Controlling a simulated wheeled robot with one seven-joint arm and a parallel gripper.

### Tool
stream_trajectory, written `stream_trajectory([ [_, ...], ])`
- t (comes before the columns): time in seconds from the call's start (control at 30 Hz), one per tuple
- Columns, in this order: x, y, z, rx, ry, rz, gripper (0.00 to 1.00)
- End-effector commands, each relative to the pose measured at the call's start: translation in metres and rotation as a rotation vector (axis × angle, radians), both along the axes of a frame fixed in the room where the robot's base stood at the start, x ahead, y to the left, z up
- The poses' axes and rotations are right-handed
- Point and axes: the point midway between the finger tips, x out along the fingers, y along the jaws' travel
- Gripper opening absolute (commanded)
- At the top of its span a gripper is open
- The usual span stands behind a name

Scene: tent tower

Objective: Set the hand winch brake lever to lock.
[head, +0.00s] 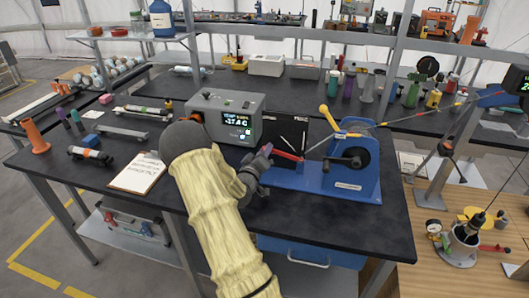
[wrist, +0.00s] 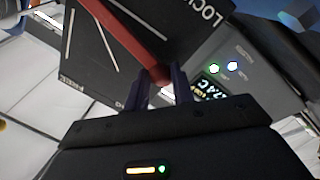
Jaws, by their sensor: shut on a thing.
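The blue hand winch (head: 340,180) stands on the dark bench, with a yellow crank (head: 328,117) on top. Its red brake lever (head: 288,155) sticks out left, in front of a black marked plate (head: 287,131). In the wrist view the lever (wrist: 128,35) runs from the top left to its end between my fingers. My gripper (head: 262,160) is shut on that end. The plate (wrist: 155,30) reads "LOCK", partly cut off, at upper right and what looks like "FREE" at lower left. The lever lies between these labels, among white lines.
A grey display box (head: 228,118) stands just left of the plate. A clipboard (head: 137,173) lies on the bench at left. A taut line runs from the winch to the right. A shelf frame rises behind.

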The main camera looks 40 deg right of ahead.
Motion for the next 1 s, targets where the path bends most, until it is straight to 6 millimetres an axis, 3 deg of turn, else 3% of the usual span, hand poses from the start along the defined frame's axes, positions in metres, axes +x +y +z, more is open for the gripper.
stream_trajectory([
  [0.17, 0.000, 0.001, -0.003, 0.008, 0.000, 0.001, 0.00],
  [0.2, 0.000, 0.001, -0.003, 0.008, 0.000, 0.001, 0.26],
  [0.3, 0.000, 0.001, -0.002, 0.007, 0.001, 0.001, 0.44],
  [0.67, -0.002, 0.004, -0.002, 0.004, 0.000, -0.001, 0.44],
  [1.0, -0.021, 0.049, -0.007, 0.006, 0.002, 0.003, 0.44],
])
